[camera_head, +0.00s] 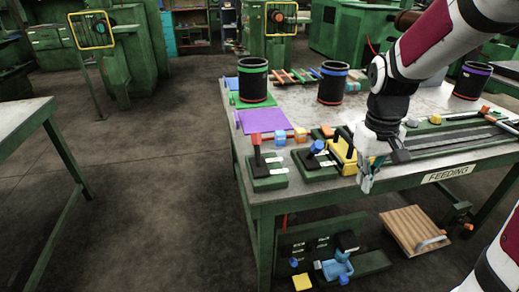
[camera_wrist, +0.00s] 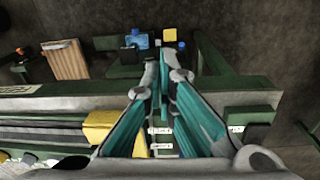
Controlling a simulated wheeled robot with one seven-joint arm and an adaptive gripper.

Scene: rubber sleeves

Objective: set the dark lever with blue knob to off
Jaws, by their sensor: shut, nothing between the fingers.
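The dark lever with blue knob (camera_head: 318,147) stands on a green base (camera_head: 314,175) near the table's front edge in the head view. The lever appears tilted; its labels are too small to read. My gripper (camera_head: 366,183) is shut and empty, pointing down at the front edge, to the right of the lever and apart from it. In the wrist view, my gripper (camera_wrist: 160,62) shows teal fingers with tips together. White labels (camera_wrist: 160,131) show between the fingers; the blue knob is not seen there, probably hidden by the gripper.
A red-knobbed lever (camera_head: 256,157) stands on another base just left. A yellow block (camera_head: 342,151) sits close on the right, beside my gripper. Dark cylindrical containers (camera_head: 253,80) stand farther back.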

